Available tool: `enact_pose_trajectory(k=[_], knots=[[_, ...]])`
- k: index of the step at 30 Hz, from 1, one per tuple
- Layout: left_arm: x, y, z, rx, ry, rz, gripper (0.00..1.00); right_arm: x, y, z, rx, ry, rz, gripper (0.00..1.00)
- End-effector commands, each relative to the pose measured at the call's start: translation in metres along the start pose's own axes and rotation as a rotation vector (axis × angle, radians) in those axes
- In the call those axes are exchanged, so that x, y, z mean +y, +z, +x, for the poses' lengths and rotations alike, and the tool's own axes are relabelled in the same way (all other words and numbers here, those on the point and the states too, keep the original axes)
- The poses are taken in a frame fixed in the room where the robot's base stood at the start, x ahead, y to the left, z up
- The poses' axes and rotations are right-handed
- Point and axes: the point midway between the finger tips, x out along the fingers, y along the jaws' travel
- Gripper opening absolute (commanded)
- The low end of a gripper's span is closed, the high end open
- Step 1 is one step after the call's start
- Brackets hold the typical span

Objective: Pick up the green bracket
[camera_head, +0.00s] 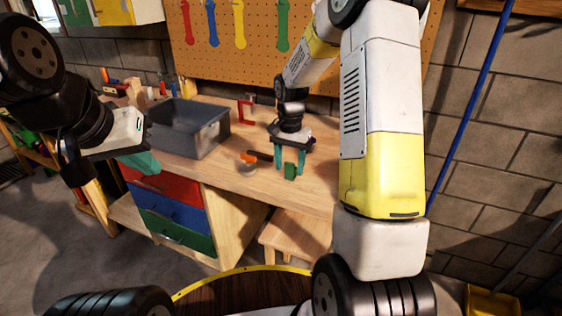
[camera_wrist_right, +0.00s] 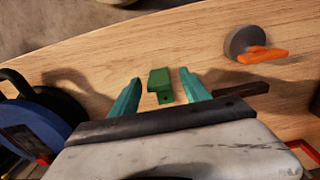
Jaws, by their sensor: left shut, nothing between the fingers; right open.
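The green bracket (camera_head: 289,171) is a small angled piece on the wooden workbench (camera_head: 240,180). In the right wrist view the bracket (camera_wrist_right: 158,80) shows a hole in its lower face and lies between the teal fingertips, with a gap to each. My right gripper (camera_head: 291,165) is open, pointing down at the bench with its fingers on either side of the bracket. The right gripper's fingers also show in the right wrist view (camera_wrist_right: 160,78). My left gripper (camera_head: 150,163) is shut and empty, off the bench's left side, in front of the drawers.
A grey bin (camera_head: 188,130) stands on the bench at the left. A grey round object with an orange part (camera_head: 248,161) and a dark bar (camera_head: 260,156) lie near the right gripper. A red clamp (camera_head: 246,112) is behind. Bare bench lies in front of the bracket.

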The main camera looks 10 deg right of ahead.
Motion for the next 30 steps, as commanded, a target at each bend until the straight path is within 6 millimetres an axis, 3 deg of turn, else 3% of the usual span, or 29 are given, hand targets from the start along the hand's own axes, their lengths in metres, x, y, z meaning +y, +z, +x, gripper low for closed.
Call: enact_pose_trajectory(k=[3,11,19,30], knots=[[0.0000,0.0000,0.0000,0.000,0.000,0.000,0.00,0.0006,0.0000,0.0116,-0.001,0.001,0.000,0.55],[-0.0001,0.0000,-0.0001,0.000,0.000,0.000,0.00,0.0004,-0.0002,0.0133,0.000,0.000,0.000,0.55],[-0.0001,0.0000,-0.0001,0.000,0.000,0.000,0.00,0.0004,-0.0003,0.0131,0.000,0.000,0.000,0.02],[0.0000,0.0000,-0.0001,0.000,0.000,0.000,0.00,0.0001,-0.0005,0.0116,0.001,-0.001,0.000,0.00]])
